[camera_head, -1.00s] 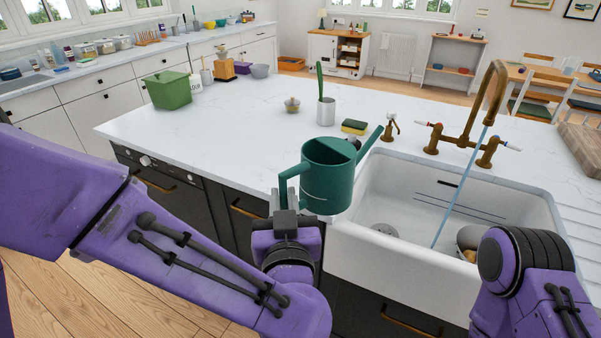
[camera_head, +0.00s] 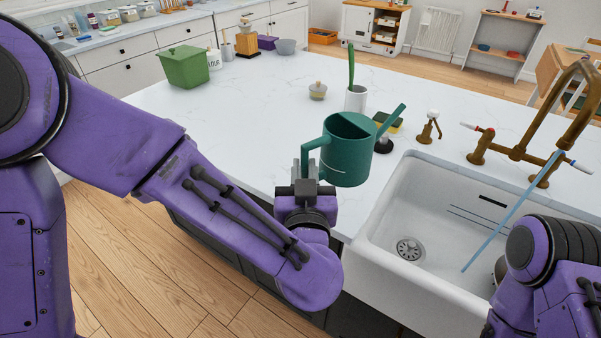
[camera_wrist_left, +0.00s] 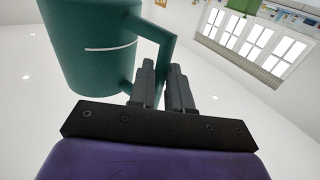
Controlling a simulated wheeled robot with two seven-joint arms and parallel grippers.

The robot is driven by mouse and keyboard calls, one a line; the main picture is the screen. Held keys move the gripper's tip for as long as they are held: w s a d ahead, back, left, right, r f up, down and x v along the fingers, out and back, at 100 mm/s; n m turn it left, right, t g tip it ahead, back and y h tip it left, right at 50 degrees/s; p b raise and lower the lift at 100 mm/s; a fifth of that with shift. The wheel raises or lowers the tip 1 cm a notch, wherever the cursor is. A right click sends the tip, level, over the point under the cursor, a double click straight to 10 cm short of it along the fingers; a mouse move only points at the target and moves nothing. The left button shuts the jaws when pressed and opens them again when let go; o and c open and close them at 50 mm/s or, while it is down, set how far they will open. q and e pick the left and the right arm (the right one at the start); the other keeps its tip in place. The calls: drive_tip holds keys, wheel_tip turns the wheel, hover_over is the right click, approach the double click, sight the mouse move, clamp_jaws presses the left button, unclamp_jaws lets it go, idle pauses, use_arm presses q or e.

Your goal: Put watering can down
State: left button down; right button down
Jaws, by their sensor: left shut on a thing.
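A green watering can (camera_head: 350,152) is upright at the counter's front edge, left of the sink, its spout pointing up and to the right. My left gripper (camera_head: 308,172) is shut on the can's handle, on the left side of the can. The left wrist view shows the can (camera_wrist_left: 92,45) and the fingers (camera_wrist_left: 164,84) at its handle. Whether the can's base touches the counter (camera_head: 255,135) is hard to tell. My right arm shows at the lower right, but its gripper is out of view.
The white sink (camera_head: 385,255) with a brass tap (camera_head: 520,150) is to the right, water running. A green box (camera_head: 185,67) stands at the far left. The counter's middle is clear.

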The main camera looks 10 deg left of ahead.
use_arm(q)
drive_tip(key=w+a+f, duration=0.2)
drive_tip(key=w, duration=0.1)
drive_tip(key=w+a+f+p, duration=0.1)
drive_tip(key=w+a+f, duration=0.1)
drive_tip(key=w+f, duration=0.1)
drive_tip(key=w+a+f+p, duration=0.1)
drive_tip(key=w+a+f, duration=0.1)
drive_tip(key=f, duration=0.1)
drive_tip(key=shift+w+a, duration=0.15)
drive_tip(key=shift+w, duration=0.25)
drive_tip(key=f, duration=0.3)
drive_tip(key=shift+w+a+f, duration=0.15)
drive_tip(key=shift+w+f, duration=0.15)
drive_tip(key=shift+f, duration=0.1)
drive_tip(key=shift+s, duration=0.1)
drive_tip(key=c, duration=1.1)
unclamp_jaws()
drive_tip(key=shift+f, duration=0.15)
drive_tip(key=shift+o, duration=0.2)
